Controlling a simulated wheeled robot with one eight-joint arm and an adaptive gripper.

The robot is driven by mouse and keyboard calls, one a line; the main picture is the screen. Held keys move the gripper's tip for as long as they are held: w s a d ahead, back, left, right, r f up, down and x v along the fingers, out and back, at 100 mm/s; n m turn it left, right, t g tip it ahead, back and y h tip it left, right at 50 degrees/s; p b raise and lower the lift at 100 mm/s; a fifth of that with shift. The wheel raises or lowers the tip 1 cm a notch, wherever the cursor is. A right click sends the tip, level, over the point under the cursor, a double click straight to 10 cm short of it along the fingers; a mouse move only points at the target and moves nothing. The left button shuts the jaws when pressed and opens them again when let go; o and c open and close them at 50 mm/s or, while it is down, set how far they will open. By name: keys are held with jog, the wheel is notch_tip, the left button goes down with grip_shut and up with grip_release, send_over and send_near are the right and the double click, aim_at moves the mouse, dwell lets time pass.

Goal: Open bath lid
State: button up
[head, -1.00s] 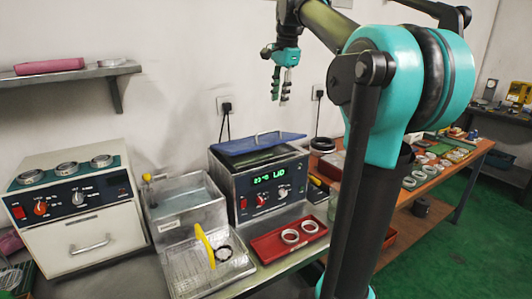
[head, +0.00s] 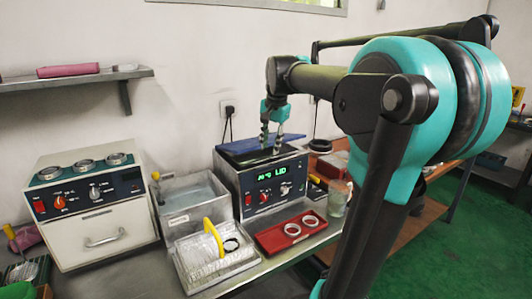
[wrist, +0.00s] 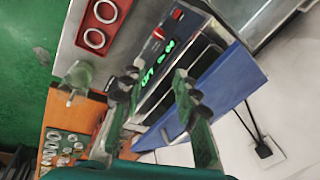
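The bath (head: 229,182) is a grey metal box with a dark front panel, knobs and a green display whose second part reads LID. Its blue lid (head: 236,147) lies over the back of the top, with a dark strip showing along the front. The lid also shows in the wrist view (wrist: 228,84). My gripper (head: 270,150) points down over the bath top, in front of part of the lid. In the wrist view its two fingers (wrist: 155,78) are spread apart with nothing held between them.
A water-filled metal tank (head: 190,190) stands left of the bath. A wire basket with a yellow handle (head: 213,237) and a red tray (head: 268,241) with two rings sit in front. A glass jar (head: 338,198) stands to the right. A white machine (head: 88,205) is further left.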

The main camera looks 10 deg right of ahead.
jog(key=shift+s+a+f+n, duration=0.3)
jog(key=shift+s+f, duration=0.25)
jog(key=shift+f, duration=0.25)
jog(key=shift+c, duration=0.6)
jog(key=shift+d, duration=0.1)
jog(key=shift+c, duration=1.1)
jog(key=d+m, duration=0.1)
jog(key=m, duration=0.1)
jog(key=w+d+m+t+y, duration=0.1)
jog(key=m, duration=0.1)
jog(key=w+d+f+m, duration=0.1)
jog(key=m, duration=0.1)
jog(key=shift+d+y, duration=0.4)
grip_shut()
jog(key=w+d+r+m+t+y, duration=0.1)
jog(key=w+d+m+t, duration=0.15)
jog(key=d+m, duration=0.6)
jog(key=w+d+r+m+t+y, duration=0.15)
jog(key=d+m+t, duration=0.25)
jog(key=d+m, duration=0.4)
jog(key=x, duration=0.9)
jog(key=shift+w+a+h, duration=0.2)
jog(key=shift+a+h, duration=0.25)
jog(key=shift+a, duration=0.05)
